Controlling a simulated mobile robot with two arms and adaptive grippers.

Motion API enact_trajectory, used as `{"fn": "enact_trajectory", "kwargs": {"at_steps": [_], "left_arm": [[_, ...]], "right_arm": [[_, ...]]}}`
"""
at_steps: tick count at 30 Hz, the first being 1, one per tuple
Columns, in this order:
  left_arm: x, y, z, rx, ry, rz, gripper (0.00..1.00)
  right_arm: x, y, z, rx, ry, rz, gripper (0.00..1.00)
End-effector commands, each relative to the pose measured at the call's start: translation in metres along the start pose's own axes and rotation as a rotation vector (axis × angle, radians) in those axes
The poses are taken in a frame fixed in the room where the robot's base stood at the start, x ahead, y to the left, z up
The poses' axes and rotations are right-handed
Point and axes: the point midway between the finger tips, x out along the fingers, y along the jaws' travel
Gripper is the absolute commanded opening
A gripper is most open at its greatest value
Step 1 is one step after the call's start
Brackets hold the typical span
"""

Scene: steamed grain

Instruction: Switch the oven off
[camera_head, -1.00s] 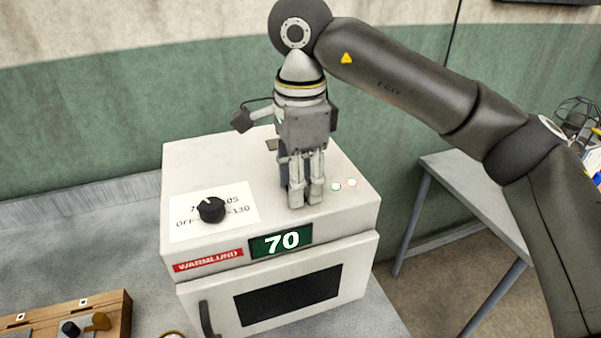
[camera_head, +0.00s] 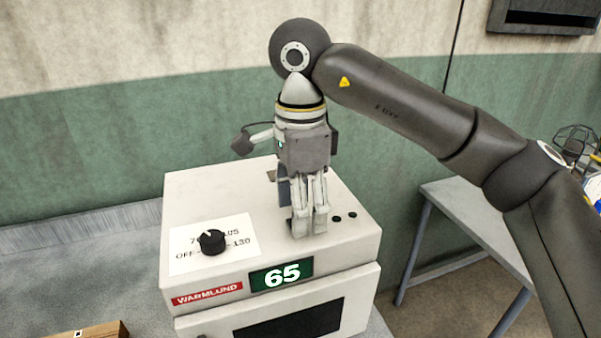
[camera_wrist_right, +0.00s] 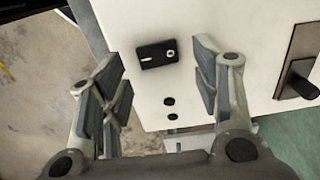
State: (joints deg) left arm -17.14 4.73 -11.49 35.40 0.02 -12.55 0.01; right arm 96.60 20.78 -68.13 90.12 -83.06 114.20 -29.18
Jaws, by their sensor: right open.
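The white oven (camera_head: 215,190) stands on a grey bench, with a black dial (camera_head: 212,241) on a printed label on its sloping top. Its green display (camera_head: 281,275) reads 65. A black rocker switch (camera_wrist_right: 156,54) with white marks lies on the panel, seen in the right wrist view; my gripper hides it in the head view. Two indicator lamps (camera_wrist_right: 170,108) beside the switch are dark. My right gripper (camera_head: 308,230) points down over the panel, right of the dial. In the wrist view its fingers (camera_wrist_right: 160,88) are open and empty, on either side of the switch.
A wooden box (camera_head: 95,330) shows at the bottom left. A grey side table (camera_head: 470,205) stands to the right, with a wire basket (camera_head: 575,142) beyond my arm. A dark plate with a black knob-like part (camera_wrist_right: 300,75) lies near the panel edge.

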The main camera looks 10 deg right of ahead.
Motion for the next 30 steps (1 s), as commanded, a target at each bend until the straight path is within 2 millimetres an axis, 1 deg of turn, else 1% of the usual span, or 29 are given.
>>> {"fn": "enact_trajectory", "kwargs": {"at_steps": [1,9,15,21,30], "left_arm": [[0.000,0.001,0.000,0.000,0.000,0.001,0.37],[0.000,0.002,0.000,-0.001,0.000,0.002,0.37],[0.000,0.002,-0.001,-0.001,0.001,0.002,0.37],[0.000,0.002,-0.001,-0.001,0.001,0.002,0.37],[0.000,0.002,-0.001,-0.001,0.001,0.002,0.37]], "right_arm": [[-0.011,-0.001,0.001,0.000,0.000,-0.005,0.57],[-0.060,0.000,0.000,0.001,0.001,-0.005,0.57],[-0.089,0.000,0.000,0.001,0.000,-0.003,0.57],[-0.103,0.000,0.000,0.000,0.000,-0.002,0.57],[-0.106,0.000,0.000,0.000,-0.001,0.000,0.57]]}}
